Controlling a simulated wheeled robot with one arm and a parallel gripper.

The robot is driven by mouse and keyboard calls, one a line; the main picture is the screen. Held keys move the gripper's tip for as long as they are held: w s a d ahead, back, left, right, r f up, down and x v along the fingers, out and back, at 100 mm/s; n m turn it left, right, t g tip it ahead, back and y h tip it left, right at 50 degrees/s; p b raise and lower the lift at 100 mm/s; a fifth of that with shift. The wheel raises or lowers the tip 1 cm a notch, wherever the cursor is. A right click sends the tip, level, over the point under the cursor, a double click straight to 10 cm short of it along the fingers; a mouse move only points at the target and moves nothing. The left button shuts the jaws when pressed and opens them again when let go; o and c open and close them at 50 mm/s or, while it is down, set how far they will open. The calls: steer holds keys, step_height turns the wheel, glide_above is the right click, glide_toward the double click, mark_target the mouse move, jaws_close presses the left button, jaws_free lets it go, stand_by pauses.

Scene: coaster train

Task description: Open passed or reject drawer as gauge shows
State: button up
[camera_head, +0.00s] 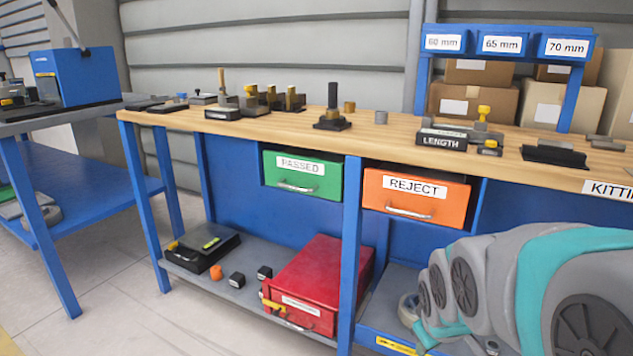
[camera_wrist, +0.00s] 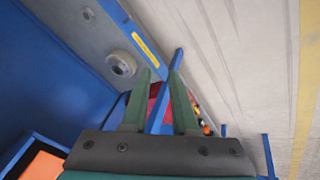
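The green PASSED drawer (camera_head: 318,184) and the orange REJECT drawer (camera_head: 448,200) hang under the wooden bench top, each with a metal handle on its front. Both look shut. A gauge labelled LENGTH (camera_head: 443,141) stands on the bench above the REJECT drawer, with a yellow-topped part beside it. Its reading is too small to tell. My gripper (camera_wrist: 160,73) shows in the wrist view, its two green fingers apart with nothing between them. The orange drawer (camera_wrist: 42,167) shows at the lower left there. In the head view my arm covers the lower right and my fingers cannot be made out.
A blue bench post (camera_head: 350,250) stands between the drawers. A red case (camera_head: 325,270) and small parts lie on the lower shelf. A roll (camera_wrist: 121,64) lies on the shelf in the wrist view. Bins marked 60, 65 and 70 mm (camera_head: 508,30) stand at the back right.

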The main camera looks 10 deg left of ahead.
steer(key=w+a+r+n+t+y, duration=0.1)
steer(key=w+a+r+n+t, duration=0.15)
steer(key=w, duration=0.35)
steer(key=w+a+r+n+t, duration=0.1)
steer(key=w+a+n, duration=0.15)
steer(key=w, duration=0.35)
steer(key=n+t+y, duration=0.6)
steer(key=n+y, duration=0.1)
steer(key=n, duration=0.3)
glide_toward(295, 189)
steer(key=r+x, duration=0.1)
steer(key=x, duration=0.2)
steer(key=shift+f+x, duration=0.2)
steer(key=shift+x, duration=1.8)
steer(key=shift+f+x, duration=0.2)
steer(key=shift+x, duration=1.75)
steer(key=shift+c, duration=0.2)
jaws_close()
